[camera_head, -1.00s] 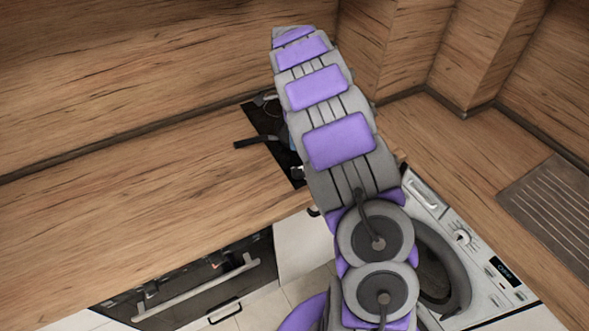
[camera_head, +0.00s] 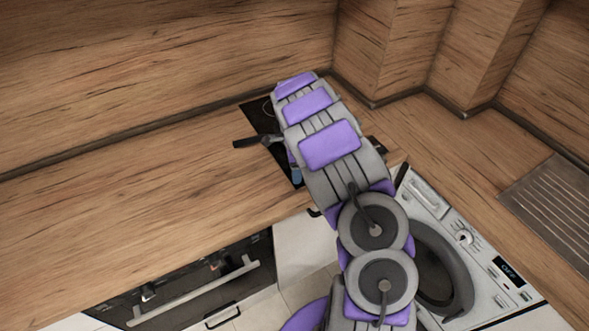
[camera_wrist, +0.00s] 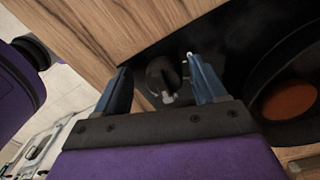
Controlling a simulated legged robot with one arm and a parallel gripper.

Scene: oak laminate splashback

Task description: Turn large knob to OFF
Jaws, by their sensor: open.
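A dark round knob (camera_wrist: 162,76) with a raised grip bar and a pale mark sits on the black hob (camera_wrist: 150,52) in the wrist view. My gripper (camera_wrist: 162,84) is open, with one blue finger on each side of the knob. I cannot tell whether either finger touches it. The hob also shows in the head view (camera_head: 259,112), partly covered by my arm. In that view the knob is hidden, and only a bit of blue finger shows beside the arm.
A dark pan (camera_wrist: 246,70) with something orange-brown inside stands close to the right finger; its handle (camera_head: 256,142) reaches left over the wooden counter (camera_head: 130,195). A washing machine (camera_head: 470,260) with a dial and an "OFF" display is at the right. The counter left of the hob is clear.

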